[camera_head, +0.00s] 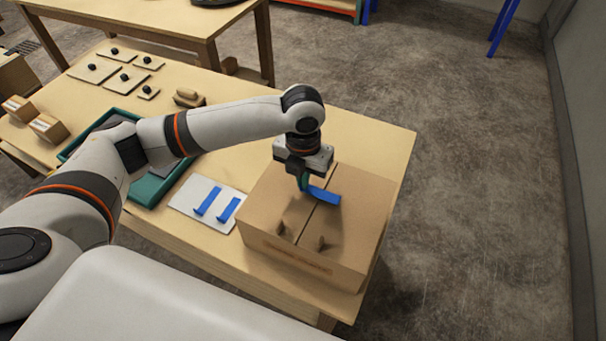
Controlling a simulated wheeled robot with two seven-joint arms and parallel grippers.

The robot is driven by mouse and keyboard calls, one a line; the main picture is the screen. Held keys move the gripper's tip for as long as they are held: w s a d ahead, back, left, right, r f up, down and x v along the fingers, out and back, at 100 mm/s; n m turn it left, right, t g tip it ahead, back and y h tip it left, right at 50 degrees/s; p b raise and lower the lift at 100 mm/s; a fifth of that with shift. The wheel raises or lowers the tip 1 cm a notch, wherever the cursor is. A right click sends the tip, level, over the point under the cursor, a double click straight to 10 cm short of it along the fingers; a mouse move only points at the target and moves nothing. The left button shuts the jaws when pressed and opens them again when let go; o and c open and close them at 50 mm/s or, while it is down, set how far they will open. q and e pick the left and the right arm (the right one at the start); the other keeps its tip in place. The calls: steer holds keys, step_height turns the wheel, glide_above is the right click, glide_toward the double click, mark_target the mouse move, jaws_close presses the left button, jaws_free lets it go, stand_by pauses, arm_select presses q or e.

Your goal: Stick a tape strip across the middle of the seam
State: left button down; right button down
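A closed cardboard box (355,235) stands at the right end of the wooden table, with a dark seam (309,224) running along its top. My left gripper (304,186) points down over the box top near the seam and is shut on a blue tape strip (324,195). The strip sticks out to the right, across the seam line; whether it touches the cardboard I cannot tell. Two more blue strips (208,201) (228,210) lie on a white plate (185,201) left of the box. My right gripper is not in view.
A green tray (147,192) lies left of the white plate, partly under my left arm. Several flat pieces with black knobs (93,69), a brown block (188,97) and small boxes (48,128) lie farther left. The table top (375,138) is bare behind the box.

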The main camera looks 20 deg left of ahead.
arm_select(q)
steer(key=shift+f, duration=0.8)
stand_by(0.5)
steer(key=c, duration=1.6)
jaws_free()
steer(key=shift+o, duration=0.2)
